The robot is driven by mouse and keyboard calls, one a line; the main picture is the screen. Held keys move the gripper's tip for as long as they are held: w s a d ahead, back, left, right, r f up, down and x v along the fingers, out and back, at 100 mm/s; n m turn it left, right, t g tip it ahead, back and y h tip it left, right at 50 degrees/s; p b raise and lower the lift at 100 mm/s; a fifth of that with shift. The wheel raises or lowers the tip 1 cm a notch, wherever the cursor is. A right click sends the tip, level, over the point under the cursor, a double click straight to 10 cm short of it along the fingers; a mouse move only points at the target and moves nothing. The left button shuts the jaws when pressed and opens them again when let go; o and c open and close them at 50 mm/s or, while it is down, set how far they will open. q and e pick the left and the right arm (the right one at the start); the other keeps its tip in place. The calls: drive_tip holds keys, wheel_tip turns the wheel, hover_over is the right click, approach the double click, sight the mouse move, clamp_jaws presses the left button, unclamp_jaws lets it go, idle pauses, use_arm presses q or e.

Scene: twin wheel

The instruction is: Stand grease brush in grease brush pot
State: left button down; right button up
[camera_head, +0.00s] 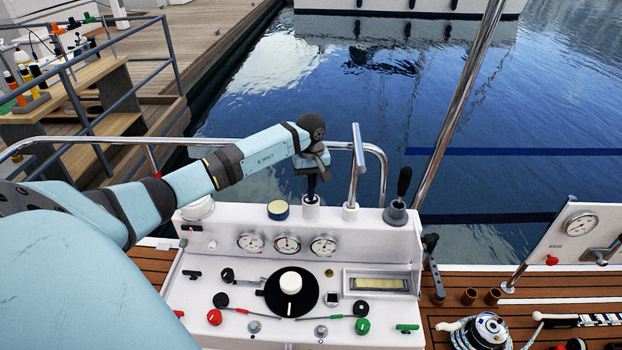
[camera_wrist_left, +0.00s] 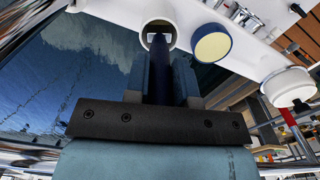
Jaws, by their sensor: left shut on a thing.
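My left gripper (camera_head: 312,177) is above the white console, pointing down. It is shut on the grease brush (camera_head: 311,188), whose dark blue handle shows below the fingers. The brush is roughly upright, over the white grease brush pot (camera_head: 311,211) on the console's back ledge. In the left wrist view the brush (camera_wrist_left: 160,72) runs between the two fingers (camera_wrist_left: 161,85) to the mouth of the round white pot (camera_wrist_left: 145,28). Its lower end appears within the pot's mouth; how deep it reaches is hidden. My right gripper is not in view.
A blue tin with a yellow top (camera_head: 278,209) stands left of the pot. A chrome T-shaped post (camera_head: 357,170) and a black-handled lever (camera_head: 402,190) stand to the right. A chrome rail (camera_head: 235,142) runs behind. Gauges (camera_head: 287,244) and knobs are in front.

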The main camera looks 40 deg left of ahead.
use_arm(q)
drive_tip(key=c, duration=1.4)
unclamp_jaws()
drive_tip(key=shift+f, duration=0.15)
drive_tip(key=o, duration=0.4)
drive_tip(key=shift+o, duration=0.2)
drive_tip(key=shift+r, duration=0.4)
wheel_tip(320, 180, up, 12)
drive_tip(key=b, duration=0.3)
drive_tip(key=shift+a+f, duration=0.1)
drive_tip(key=shift+f, duration=0.05)
drive_tip(key=shift+f, duration=0.1)
